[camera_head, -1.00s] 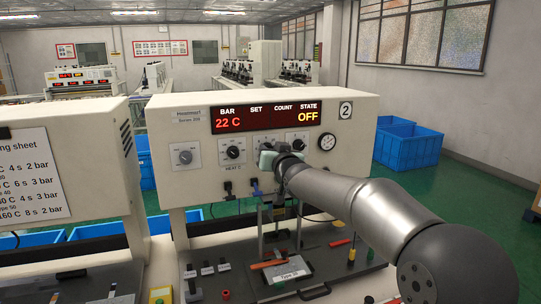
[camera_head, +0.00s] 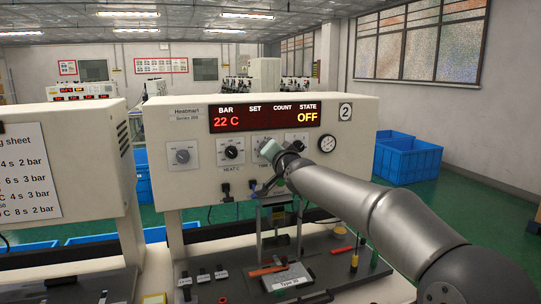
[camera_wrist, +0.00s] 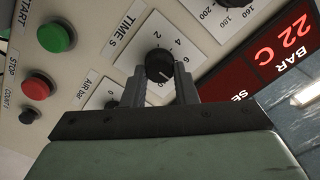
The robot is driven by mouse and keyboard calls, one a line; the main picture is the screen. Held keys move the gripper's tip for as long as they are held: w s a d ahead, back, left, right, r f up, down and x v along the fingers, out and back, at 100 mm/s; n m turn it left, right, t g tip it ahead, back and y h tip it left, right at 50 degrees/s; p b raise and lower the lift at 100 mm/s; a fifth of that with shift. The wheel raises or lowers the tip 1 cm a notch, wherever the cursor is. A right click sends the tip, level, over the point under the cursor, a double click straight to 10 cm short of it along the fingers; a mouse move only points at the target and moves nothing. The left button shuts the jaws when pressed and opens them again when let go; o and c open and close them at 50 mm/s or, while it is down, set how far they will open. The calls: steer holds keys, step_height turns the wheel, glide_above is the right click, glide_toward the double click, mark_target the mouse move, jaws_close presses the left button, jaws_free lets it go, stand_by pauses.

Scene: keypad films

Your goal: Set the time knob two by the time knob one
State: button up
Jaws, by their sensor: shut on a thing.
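The black time knob two (camera_wrist: 158,65) sits on its white dial marked TIME s in the wrist view. My gripper (camera_wrist: 159,78) is shut on this knob, with one grey finger on each side. A pale pointer line shows on the knob's face; its exact reading is hard to tell. In the head view my gripper (camera_head: 268,151) is at the panel of machine 2 (camera_head: 360,120), right of the HEAT C knob (camera_head: 232,149), and hides most of the time dial. Time knob one cannot be made out; only part of the neighbouring machine (camera_head: 85,125) shows at the left.
Machine 2's display (camera_head: 265,118) reads 22 C and OFF. A gauge (camera_head: 326,144) is right of my gripper. Green (camera_wrist: 55,37) and red (camera_wrist: 37,86) buttons show in the wrist view. A press frame (camera_head: 280,225) and loose tools stand below the panel.

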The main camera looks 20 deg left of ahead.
stand_by(0.4)
steer(key=o, duration=1)
steer(key=shift+d, duration=0.1)
steer(key=b+v, duration=0.5)
steer(key=v, duration=1.2)
steer(key=shift+s+d, duration=0.1)
steer(key=shift+s, duration=0.05)
